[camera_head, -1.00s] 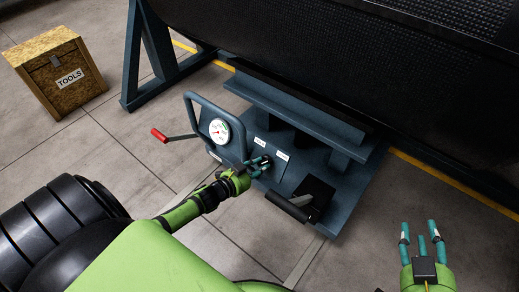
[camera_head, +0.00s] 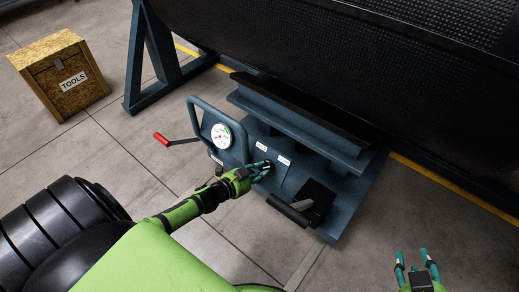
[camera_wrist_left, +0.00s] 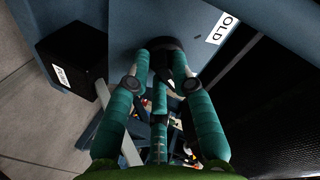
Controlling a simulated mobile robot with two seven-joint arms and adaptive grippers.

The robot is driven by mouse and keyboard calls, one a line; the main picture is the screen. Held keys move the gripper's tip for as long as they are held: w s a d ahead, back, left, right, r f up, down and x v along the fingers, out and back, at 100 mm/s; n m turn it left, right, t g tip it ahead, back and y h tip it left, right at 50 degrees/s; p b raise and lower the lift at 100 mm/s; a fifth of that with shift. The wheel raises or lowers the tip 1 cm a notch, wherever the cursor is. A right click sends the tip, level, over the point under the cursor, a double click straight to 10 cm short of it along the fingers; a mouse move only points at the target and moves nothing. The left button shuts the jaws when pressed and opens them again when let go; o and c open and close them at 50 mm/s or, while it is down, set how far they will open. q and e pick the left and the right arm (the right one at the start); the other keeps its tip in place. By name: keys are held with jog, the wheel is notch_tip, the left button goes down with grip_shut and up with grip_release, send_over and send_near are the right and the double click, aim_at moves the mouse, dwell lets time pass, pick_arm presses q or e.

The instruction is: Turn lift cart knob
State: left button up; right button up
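The blue lift cart (camera_head: 340,205) stands under the large black belt. Its small dark knob (camera_head: 267,163) is on the panel between two white labels, mostly hidden by my fingers. In the left wrist view the knob (camera_wrist_left: 163,44) is a dark round shape at the fingertips. My left gripper (camera_head: 261,170) is at the knob; its three fingers (camera_wrist_left: 160,66) converge around it, but firm contact is not clear. My right gripper (camera_head: 416,262) is at the bottom right, its fingers apart and empty, away from the cart.
The cart carries a round gauge (camera_head: 221,136), a frame handle (camera_head: 193,110), a red-tipped lever (camera_head: 161,139) and a black pedal box (camera_head: 318,197). A wooden tools box (camera_head: 60,75) stands at the far left. The floor around the cart's left and front is clear.

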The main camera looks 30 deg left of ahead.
pick_arm(q)
jog(key=o, duration=0.3)
jog(key=shift+w+d+r, duration=0.2)
jog(key=shift+d+r, duration=0.15)
jog(key=shift+r, duration=0.1)
jog(key=shift+o, duration=0.2)
jog(key=shift+f, duration=0.15)
jog(key=shift+s, duration=0.1)
jog(key=v, duration=1.2)
jog(key=shift+f, duration=0.15)
jog(key=shift+a, duration=0.15)
